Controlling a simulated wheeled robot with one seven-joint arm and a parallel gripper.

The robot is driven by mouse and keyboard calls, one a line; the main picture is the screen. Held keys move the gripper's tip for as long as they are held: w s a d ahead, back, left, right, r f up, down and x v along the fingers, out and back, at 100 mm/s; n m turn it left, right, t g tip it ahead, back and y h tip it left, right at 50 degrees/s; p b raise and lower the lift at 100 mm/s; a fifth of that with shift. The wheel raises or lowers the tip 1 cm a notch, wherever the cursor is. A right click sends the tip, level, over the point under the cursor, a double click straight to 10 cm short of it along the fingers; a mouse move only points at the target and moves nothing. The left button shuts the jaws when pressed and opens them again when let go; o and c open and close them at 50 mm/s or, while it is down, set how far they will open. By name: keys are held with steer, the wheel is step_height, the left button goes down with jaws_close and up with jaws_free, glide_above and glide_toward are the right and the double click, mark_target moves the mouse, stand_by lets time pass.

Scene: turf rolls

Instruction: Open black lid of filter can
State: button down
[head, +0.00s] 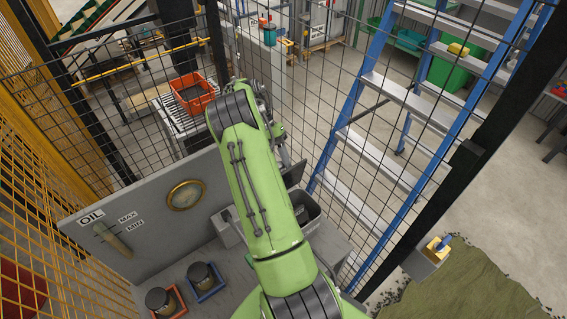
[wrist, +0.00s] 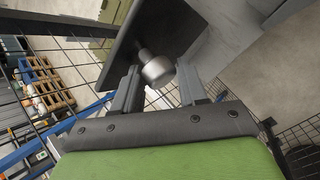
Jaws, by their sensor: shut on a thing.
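The filter can (head: 308,210) is a grey open-topped box on the bench, partly hidden behind my green arm. Its black lid (head: 294,174) stands tilted up at the can's far side, and the dark inside of the can shows. In the wrist view the black lid (wrist: 125,42) is a dark slanted plate with a round metal knob (wrist: 157,70) on a short stem. My gripper (wrist: 158,74) has its two grey fingers on either side of the knob and is shut on it.
A grey panel with an OIL gauge (head: 112,240) and a round brass-rimmed glass (head: 185,195) stands left of my arm. Two dark-topped jars sit in a red holder (head: 168,303) and a blue holder (head: 206,285). Wire mesh fencing and a blue ladder (head: 345,130) stand beyond.

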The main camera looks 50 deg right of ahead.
steer(key=shift+w+f+g, duration=0.8)
steer(key=shift+w+f, duration=0.05)
steer(key=shift+f, duration=0.1)
steer(key=shift+y, duration=0.3)
steer(key=c, duration=1)
jaws_free()
steer(key=shift+c, duration=0.2)
steer(key=shift+o, duration=1.3)
steer(key=shift+w+a, duration=0.1)
steer(key=shift+w, duration=0.15)
steer(key=shift+s, duration=0.2)
